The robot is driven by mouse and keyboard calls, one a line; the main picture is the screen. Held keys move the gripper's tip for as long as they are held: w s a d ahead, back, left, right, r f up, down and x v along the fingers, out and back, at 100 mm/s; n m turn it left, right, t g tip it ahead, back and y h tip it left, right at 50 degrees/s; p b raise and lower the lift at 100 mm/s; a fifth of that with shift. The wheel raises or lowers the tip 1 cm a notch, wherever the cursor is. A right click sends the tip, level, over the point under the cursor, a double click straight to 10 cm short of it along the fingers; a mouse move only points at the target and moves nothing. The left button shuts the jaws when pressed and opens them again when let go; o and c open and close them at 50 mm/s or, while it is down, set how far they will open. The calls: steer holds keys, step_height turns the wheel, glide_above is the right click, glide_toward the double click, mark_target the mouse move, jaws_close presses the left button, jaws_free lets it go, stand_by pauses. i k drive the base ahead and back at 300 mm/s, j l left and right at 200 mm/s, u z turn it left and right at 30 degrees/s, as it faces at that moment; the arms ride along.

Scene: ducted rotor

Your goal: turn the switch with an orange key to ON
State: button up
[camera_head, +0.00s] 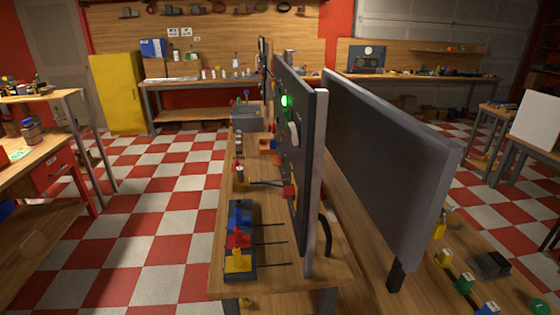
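An upright dark panel (302,150) stands on a wooden bench and is seen almost edge-on. On its left face are a lit green lamp (286,101), a pale oblong part (294,133) and a red part (289,191) low down. A small orange object (267,145) sits on the bench beside the panel; I cannot tell what it is. I cannot make out a switch with an orange key or its position at this angle. My gripper is not in view.
The bench (300,280) holds a black strip with blue, red and yellow blocks (239,240) and a grey box (246,118). A second grey panel (385,160) stands to the right. A yellow cabinet (117,93) is at back left. Checkered floor (165,220) is clear left of the bench.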

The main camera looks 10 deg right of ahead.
mark_target(276, 159)
steer(key=i+j+z, duration=0.1)
steer(key=j, duration=0.25)
steer(key=i+j+z, duration=0.1)
steer(key=j, duration=0.25)
steer(key=i+j+z, duration=0.1)
steer(key=j, duration=0.25)
steer(key=i+j+z, duration=0.1)
steer(key=j, duration=0.25)
steer(key=i+j, duration=0.2)
steer(key=j, duration=0.15)
steer(key=i+j+z, duration=0.15)
steer(key=j, duration=0.2)
steer(key=i+j, duration=0.25)
steer(key=j, duration=0.15)
steer(key=i+j+z, duration=0.15)
steer(key=j, duration=0.2)
